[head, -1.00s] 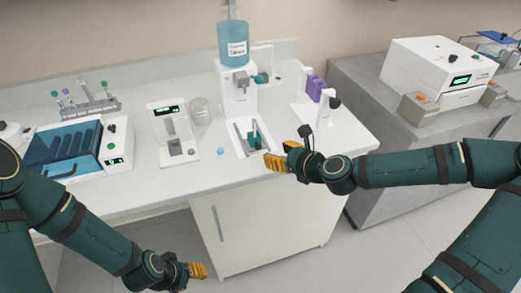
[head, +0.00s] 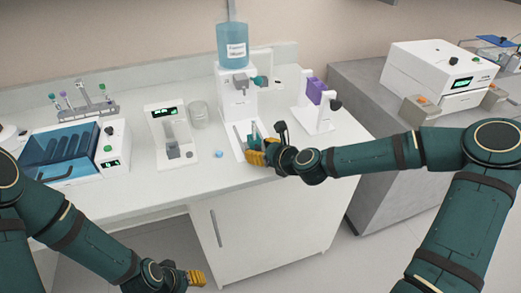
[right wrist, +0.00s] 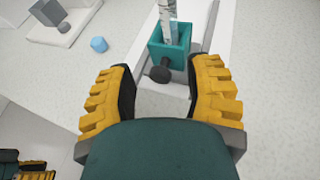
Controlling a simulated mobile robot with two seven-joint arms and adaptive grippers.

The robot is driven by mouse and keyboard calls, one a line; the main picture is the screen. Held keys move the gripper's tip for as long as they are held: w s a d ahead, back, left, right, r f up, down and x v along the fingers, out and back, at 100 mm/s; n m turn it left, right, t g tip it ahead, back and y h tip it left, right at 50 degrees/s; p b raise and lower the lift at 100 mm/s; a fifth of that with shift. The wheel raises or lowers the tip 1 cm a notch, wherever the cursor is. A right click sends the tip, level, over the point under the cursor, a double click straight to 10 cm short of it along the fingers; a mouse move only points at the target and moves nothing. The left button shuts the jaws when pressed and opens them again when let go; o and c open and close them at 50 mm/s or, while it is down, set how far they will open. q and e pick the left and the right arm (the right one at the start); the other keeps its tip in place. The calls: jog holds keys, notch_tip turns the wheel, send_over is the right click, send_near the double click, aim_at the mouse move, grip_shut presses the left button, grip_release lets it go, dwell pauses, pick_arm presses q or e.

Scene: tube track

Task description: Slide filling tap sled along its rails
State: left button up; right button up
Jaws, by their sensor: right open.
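The filling tap sled is a small teal block (right wrist: 170,45) with a dark round knob (right wrist: 160,74) on its front and a clear tube (right wrist: 168,14) standing in it. In the head view the sled (head: 254,138) sits on the pale rail base (head: 238,141) below the dispenser, partly hidden by my gripper. My right gripper (head: 258,153) is at the sled's front. In the right wrist view its yellow fingers (right wrist: 160,85) are open, one either side of the knob and apart from it. My left gripper (head: 190,277) hangs low in front of the bench; its finger gap cannot be made out.
A white dispenser (head: 240,103) with a blue bottle (head: 231,46) rises behind the sled. A small blue cap (head: 219,154) lies to the left, near a white device (head: 171,131). A white stand with a purple block (head: 315,91) is to the right.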

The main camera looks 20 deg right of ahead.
aim_at(260, 141)
grip_shut()
jog(key=shift+w+a, duration=0.15)
jog(key=shift+w, duration=2.1)
jog(key=shift+o, duration=0.4)
grip_release()
